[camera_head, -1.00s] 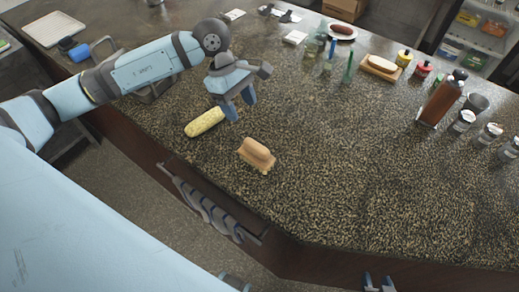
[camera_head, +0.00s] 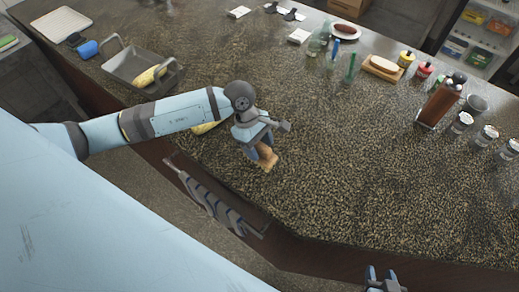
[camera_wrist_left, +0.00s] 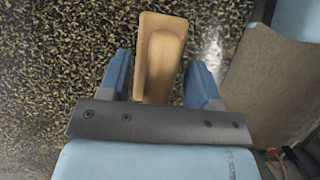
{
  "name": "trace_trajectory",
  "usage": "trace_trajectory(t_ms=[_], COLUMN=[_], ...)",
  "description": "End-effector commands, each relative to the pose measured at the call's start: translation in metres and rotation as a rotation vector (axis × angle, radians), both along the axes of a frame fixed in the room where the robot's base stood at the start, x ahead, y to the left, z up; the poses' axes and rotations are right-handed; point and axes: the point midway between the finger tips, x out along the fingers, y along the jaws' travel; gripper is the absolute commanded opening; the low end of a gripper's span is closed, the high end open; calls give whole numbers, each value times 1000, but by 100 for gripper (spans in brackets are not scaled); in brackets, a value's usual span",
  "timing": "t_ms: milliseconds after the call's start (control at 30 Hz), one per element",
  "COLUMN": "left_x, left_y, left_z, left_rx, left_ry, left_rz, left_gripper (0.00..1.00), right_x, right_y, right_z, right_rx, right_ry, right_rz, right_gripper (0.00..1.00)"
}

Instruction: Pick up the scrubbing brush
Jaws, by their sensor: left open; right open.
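The scrubbing brush (camera_head: 267,158) has a tan wooden body and lies on the speckled counter near its front edge, partly hidden by my left gripper in the head view. My left gripper (camera_head: 257,150) is right over it. In the left wrist view the brush (camera_wrist_left: 158,58) lies between the two blue fingers of my open left gripper (camera_wrist_left: 160,75), with a gap showing on each side. My right gripper (camera_head: 381,278) is open and empty at the bottom edge of the head view, beyond the counter's front edge.
A yellow corn cob (camera_head: 205,127) lies behind my left arm, partly hidden. A grey pan (camera_head: 130,70) holding another yellow piece stands at the back left. A brown bottle (camera_head: 440,100) and several jars stand at the right. The counter's middle is clear.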

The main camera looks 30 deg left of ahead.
Motion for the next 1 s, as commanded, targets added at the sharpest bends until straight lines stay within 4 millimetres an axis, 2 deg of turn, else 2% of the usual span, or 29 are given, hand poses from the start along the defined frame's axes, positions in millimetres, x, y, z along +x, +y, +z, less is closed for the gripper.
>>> trace_trajectory(t_ms=[200, 267, 467, 800, 1000], left_x=[0, 0, 0, 0, 1], left_y=[-1, -1, 0, 0, 0], left_z=[-1, -1, -1, 2, 19], left_rx=[0, 0, 0, 0, -2], left_ry=[-1, -1, -1, -2, -5], left_rz=[0, 0, 0, 0, -1], left_gripper=[57, 46, 0, 0, 0], right_x=[-1, -1, -2, -2, -1], right_y=[0, 0, 0, 0, 0], right_z=[-2, -2, -3, -3, -7], right_rx=[-1, -1, 0, 0, 2], right_ry=[4, 5, 6, 5, 5], right_rz=[-1, -1, -1, -1, -1], right_gripper=[43, 43, 43, 43, 43])
